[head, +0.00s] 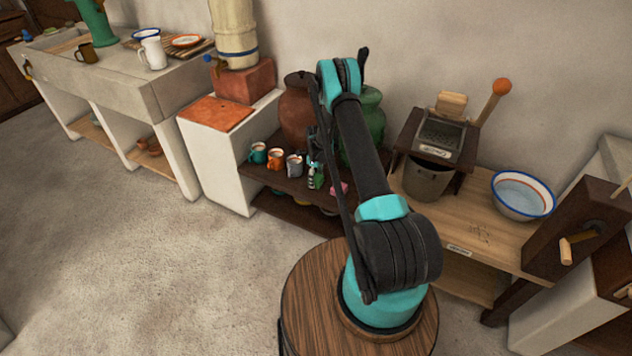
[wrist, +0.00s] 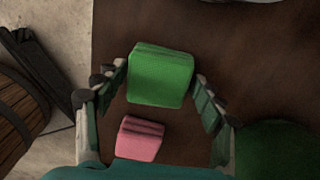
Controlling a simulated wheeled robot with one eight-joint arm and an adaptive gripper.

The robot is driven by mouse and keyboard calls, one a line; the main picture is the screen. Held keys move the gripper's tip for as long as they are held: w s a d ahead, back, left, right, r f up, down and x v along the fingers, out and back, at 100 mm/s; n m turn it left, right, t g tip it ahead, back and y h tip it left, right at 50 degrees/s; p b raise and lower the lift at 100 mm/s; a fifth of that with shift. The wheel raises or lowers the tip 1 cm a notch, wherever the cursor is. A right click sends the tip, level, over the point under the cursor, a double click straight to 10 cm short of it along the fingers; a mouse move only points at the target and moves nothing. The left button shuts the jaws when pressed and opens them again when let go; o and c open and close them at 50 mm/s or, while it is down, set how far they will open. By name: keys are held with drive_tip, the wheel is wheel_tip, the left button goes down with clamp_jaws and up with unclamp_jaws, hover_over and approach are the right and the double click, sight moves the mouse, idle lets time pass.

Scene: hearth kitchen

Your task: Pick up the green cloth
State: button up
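The green cloth (wrist: 161,75) is a folded, block-like bundle on a dark brown shelf top (wrist: 245,75). In the wrist view my gripper (wrist: 159,82) is open, with one finger to the left and one to the right of the green cloth. The tips are close to its sides; I cannot tell whether they touch or how high they are above the shelf. A folded pink cloth (wrist: 139,139) lies just below the green one in the picture. In the head view the arm and gripper mostly hide the green cloth; the pink cloth (head: 339,188) shows beside them.
Several mugs (head: 275,158) stand in a row left of my gripper. A brown jar (head: 296,108) and a green jar (head: 369,118) stand behind it. To the right are a bucket (head: 427,182) and a white basin (head: 523,194) on a wooden bench. Open floor lies to the left.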

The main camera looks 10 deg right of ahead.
drive_tip(key=c, duration=0.6)
